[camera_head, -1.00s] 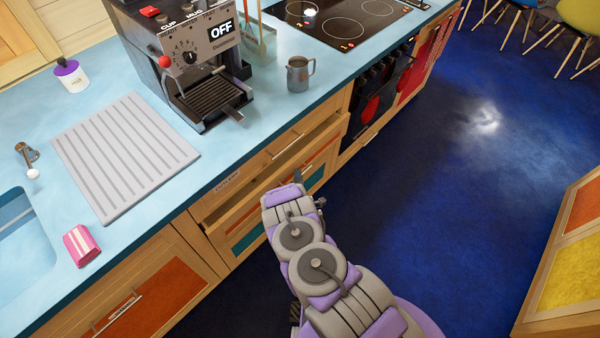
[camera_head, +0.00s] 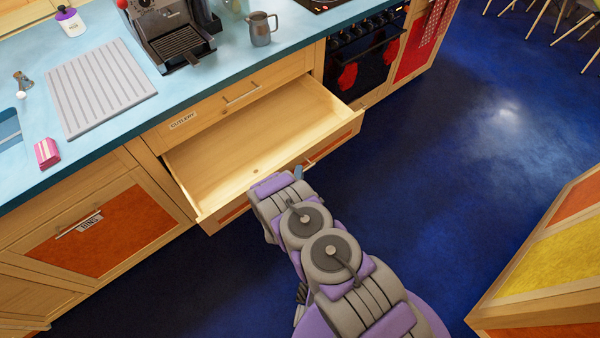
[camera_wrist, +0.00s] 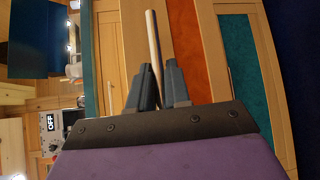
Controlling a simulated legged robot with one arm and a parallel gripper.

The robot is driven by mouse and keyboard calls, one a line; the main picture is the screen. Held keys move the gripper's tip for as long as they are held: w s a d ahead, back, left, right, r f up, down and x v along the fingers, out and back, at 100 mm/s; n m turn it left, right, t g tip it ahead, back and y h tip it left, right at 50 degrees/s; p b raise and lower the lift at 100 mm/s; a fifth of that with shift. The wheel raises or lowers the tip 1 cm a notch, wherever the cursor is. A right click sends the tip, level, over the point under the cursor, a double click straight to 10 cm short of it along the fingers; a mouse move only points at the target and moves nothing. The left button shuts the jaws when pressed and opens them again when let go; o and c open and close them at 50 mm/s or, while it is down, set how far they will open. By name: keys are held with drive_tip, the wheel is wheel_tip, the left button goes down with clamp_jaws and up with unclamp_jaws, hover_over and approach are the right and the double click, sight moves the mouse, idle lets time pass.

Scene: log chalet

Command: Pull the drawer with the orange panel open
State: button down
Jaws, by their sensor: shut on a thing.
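The drawer with the orange panel (camera_head: 338,143) stands well open below the cutlery drawer, and its bare wooden inside shows in the head view. In the wrist view its orange panel (camera_wrist: 196,50) runs beside the pale bar handle (camera_wrist: 153,40). My gripper (camera_wrist: 158,88) is shut on this handle, one dark finger on each side of the bar. In the head view my gripper (camera_head: 298,173) is at the drawer's front, and my arm hides part of the front and most of the handle.
The drawer labelled cutlery (camera_head: 183,121) above is closed. A teal panel (camera_wrist: 245,70) shows beside the orange one in the wrist view. The blue floor (camera_head: 440,170) in front is clear. A cabinet with coloured panels (camera_head: 545,260) stands at the right.

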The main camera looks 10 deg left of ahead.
drive_tip(key=shift+s+d+f, duration=0.15)
drive_tip(key=shift+f, duration=0.05)
drive_tip(key=c, duration=1.5)
unclamp_jaws()
drive_tip(key=shift+c, duration=0.2)
drive_tip(key=o, duration=0.3)
drive_tip(key=shift+d, duration=0.15)
drive_tip(key=shift+o, duration=0.2)
drive_tip(key=shift+r, duration=0.1)
drive_tip(key=s+d+r+p, duration=0.2)
drive_tip(key=s+p, duration=0.2)
drive_tip(key=s, duration=1.3)
drive_tip(key=shift+r, duration=0.15)
drive_tip(key=shift+a, duration=0.1)
